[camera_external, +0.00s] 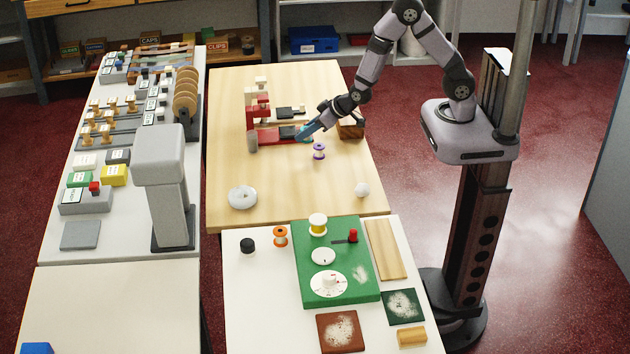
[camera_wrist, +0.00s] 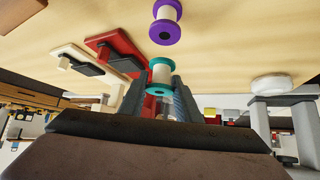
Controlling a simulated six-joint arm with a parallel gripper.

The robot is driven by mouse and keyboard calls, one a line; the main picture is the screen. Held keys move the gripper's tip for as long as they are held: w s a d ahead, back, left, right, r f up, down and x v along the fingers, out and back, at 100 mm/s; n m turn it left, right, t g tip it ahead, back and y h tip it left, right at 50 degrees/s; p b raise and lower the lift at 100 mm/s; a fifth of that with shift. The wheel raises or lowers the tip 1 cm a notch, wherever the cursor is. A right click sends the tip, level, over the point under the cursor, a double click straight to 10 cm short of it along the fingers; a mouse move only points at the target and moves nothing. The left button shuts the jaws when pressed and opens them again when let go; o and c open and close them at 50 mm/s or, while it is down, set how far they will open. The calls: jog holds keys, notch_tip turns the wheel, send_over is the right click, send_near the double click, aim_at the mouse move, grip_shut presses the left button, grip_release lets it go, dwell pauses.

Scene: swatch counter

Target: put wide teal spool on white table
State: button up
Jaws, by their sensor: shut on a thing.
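The wide teal spool (camera_wrist: 160,77) sits between the fingers of my gripper (camera_wrist: 159,90) in the wrist view, its teal flanges and pale middle showing. My gripper (camera_external: 303,133) is shut on it. In the camera_external view it is over the wooden table, beside the red and grey device, and the spool is hard to make out there. I cannot tell whether the spool touches the wood. The white table (camera_external: 240,290) stands in front of the wooden one, apart from my gripper.
A purple spool (camera_external: 319,151) stands close to my gripper. The red device (camera_external: 268,135) is beside it. On the white table are a green board (camera_external: 310,293), an orange spool (camera_external: 280,237), a black spool (camera_external: 247,246) and brown and green pads. Its left front part is clear.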

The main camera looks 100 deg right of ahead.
jog(key=shift+r+p, duration=0.35)
jog(key=shift+r, duration=1.7)
jog(key=shift+w+a, duration=0.25)
jog(key=shift+a, duration=0.1)
jog(key=s+a+n+t+y, duration=0.1)
jog(key=a+n+y, duration=0.3)
jog(key=a, duration=0.7)
jog(key=shift+s+n, duration=0.5)
jog(key=shift+n, duration=0.3)
